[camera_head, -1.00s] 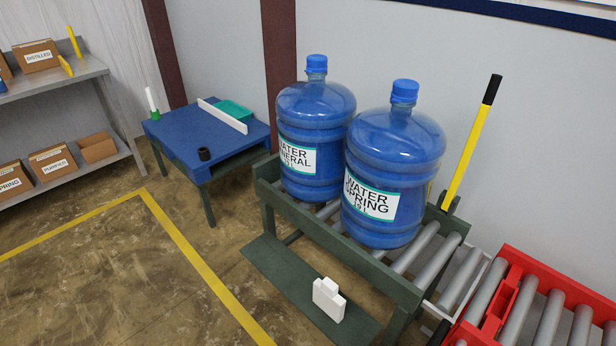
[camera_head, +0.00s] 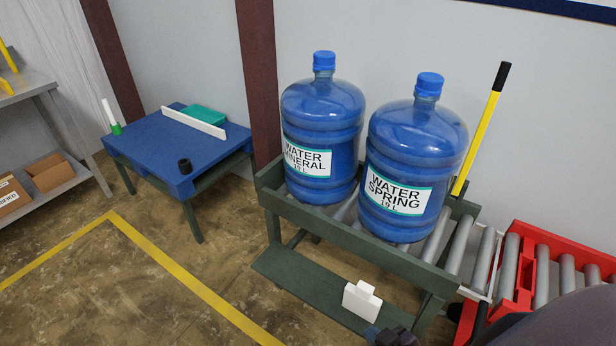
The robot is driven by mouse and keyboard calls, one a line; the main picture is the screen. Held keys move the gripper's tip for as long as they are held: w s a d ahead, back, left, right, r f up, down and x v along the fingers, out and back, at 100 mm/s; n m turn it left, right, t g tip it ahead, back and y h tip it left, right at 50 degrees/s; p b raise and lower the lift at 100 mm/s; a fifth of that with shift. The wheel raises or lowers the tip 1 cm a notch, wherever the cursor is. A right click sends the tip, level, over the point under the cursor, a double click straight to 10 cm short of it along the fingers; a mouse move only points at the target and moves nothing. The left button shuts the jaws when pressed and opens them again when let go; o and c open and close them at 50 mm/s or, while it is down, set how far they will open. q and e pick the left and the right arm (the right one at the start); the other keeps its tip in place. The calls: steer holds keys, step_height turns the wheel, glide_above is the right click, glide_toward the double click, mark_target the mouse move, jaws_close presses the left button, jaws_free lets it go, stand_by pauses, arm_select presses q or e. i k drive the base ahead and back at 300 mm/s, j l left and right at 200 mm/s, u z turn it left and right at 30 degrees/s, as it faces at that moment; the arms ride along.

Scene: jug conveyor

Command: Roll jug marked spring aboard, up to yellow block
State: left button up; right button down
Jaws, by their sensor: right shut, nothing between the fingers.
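The jug marked spring (camera_head: 411,170) is a large blue water jug with a blue cap and a white label. It stands upright on the grey rollers of a green conveyor (camera_head: 360,242), right of a matching jug marked mineral (camera_head: 322,130). A red roller frame (camera_head: 522,262) adjoins the conveyor's right end. I see no yellow block. My right gripper (camera_head: 392,337) shows as a dark shape at the bottom edge, below and apart from the spring jug. It is shut and empty, partly cut off by the frame. My left gripper is out of view.
A yellow bar with a black grip (camera_head: 484,128) rises behind the conveyor. A white block-like piece (camera_head: 361,299) is on the lower green shelf. A blue table (camera_head: 180,150) with small items and a shelf with cartons (camera_head: 48,173) stand left. The left floor is clear.

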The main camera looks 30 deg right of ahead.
mark_target(416, 148)
steer(key=i+j+u, duration=0.55)
steer(key=i+u, duration=0.2)
steer(key=i+j, duration=0.1)
steer(key=i, duration=0.55)
steer(key=i+j+z, duration=0.15)
steer(key=i, duration=0.5)
steer(key=i+z, duration=0.2)
steer(key=z, duration=0.25)
steer(key=i+z, duration=0.2)
steer(key=z, duration=0.2)
steer(key=i+j+z, duration=0.1)
steer(key=z, duration=0.35)
steer(key=i+z, duration=0.15)
steer(key=z, duration=0.3)
steer(key=i+z, duration=0.1)
steer(key=z, duration=0.4)
steer(key=i+j+z, duration=0.1)
steer(key=z, duration=0.35)
steer(key=i+j+z, duration=0.1)
steer(key=z, duration=0.25)
steer(key=i+j+z, duration=0.1)
steer(key=z, duration=0.25)
steer(key=i+j+z, duration=0.2)
steer(key=z, duration=0.15)
